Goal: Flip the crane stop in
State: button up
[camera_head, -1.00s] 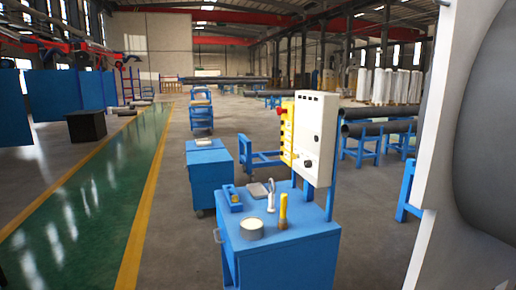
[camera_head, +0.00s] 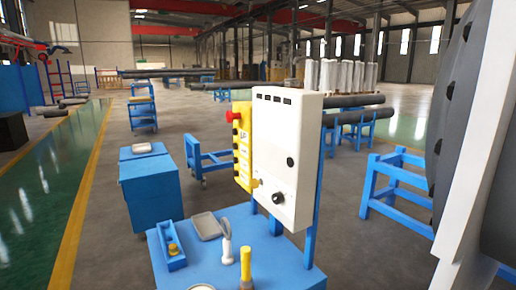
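A yellow crane pendant (camera_head: 243,151) is at the left side of a white control box (camera_head: 286,155). A red knob (camera_head: 233,117), which looks like the crane stop, sticks out to the left near the pendant's top. Smaller buttons sit below it, too small to tell apart. Whether the red knob is in or out cannot be told. The box stands on blue posts at the back of a blue cart (camera_head: 290,262) and has a black dial low on its front. My gripper is not in view.
On the cart are a blue caddy (camera_head: 170,246), a grey tray (camera_head: 206,226), a pale-handled tool (camera_head: 226,241) and a yellow-handled tool (camera_head: 246,266). A blue cabinet (camera_head: 150,190) stands behind left. A large white and dark grey form fills the right edge. Floor left is open.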

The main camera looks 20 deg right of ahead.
aim_at(231, 117)
jog(key=i+j+u, duration=0.45)
jog(key=i+j, duration=1.25)
